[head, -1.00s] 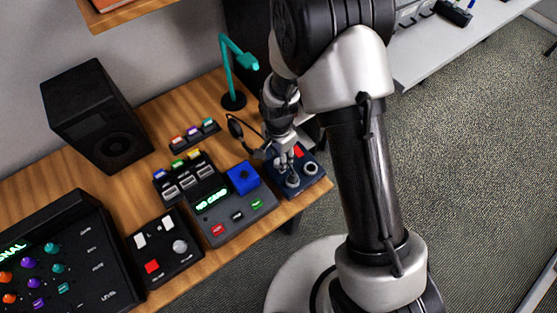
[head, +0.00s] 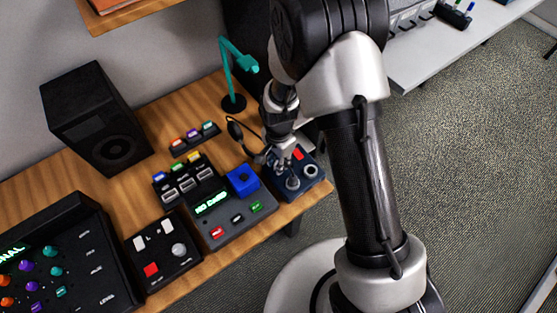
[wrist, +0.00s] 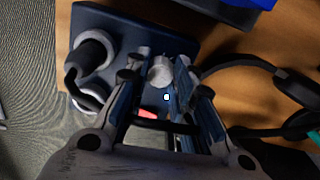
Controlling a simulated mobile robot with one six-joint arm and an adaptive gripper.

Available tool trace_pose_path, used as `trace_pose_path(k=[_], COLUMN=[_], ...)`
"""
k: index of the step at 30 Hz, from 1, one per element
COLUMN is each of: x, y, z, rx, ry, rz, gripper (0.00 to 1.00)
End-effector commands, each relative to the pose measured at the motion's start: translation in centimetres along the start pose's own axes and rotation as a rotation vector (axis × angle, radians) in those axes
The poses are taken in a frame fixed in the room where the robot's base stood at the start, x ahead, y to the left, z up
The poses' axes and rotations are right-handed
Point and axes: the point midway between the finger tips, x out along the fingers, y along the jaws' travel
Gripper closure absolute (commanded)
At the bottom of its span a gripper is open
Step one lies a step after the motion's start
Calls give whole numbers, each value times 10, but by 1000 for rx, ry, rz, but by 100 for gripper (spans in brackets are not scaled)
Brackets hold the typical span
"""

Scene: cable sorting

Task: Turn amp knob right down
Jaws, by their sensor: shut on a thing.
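The amp is a dark blue box (head: 318,187) at the right front corner of the wooden desk in the head view. It has a red part (head: 298,154) and ringed sockets (head: 311,171) on top. In the wrist view, the amp (wrist: 112,22) carries a silver-grey round knob (wrist: 161,71). My gripper (wrist: 162,64) points down over the amp, with one finger on each side of the knob, shut on it. In the head view, my gripper (head: 281,163) partly covers the amp's top, and the knob is hard to make out.
A grey unit with a blue block (head: 242,180) stands just left of the amp. A black cable or headset (wrist: 272,76) lies close beside it. A teal lamp (head: 238,65) and a black speaker (head: 95,115) stand behind. The desk's front edge is close to the amp.

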Motion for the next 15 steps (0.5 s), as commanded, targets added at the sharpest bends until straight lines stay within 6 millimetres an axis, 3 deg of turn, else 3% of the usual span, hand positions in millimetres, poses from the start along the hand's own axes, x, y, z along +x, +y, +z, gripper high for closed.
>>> trace_pose_path(k=[3, 15], x=[0, 0], y=[0, 0], z=[0, 0], rx=[0, -72], ry=[0, 0], rz=[0, 0], gripper=[100, 100])
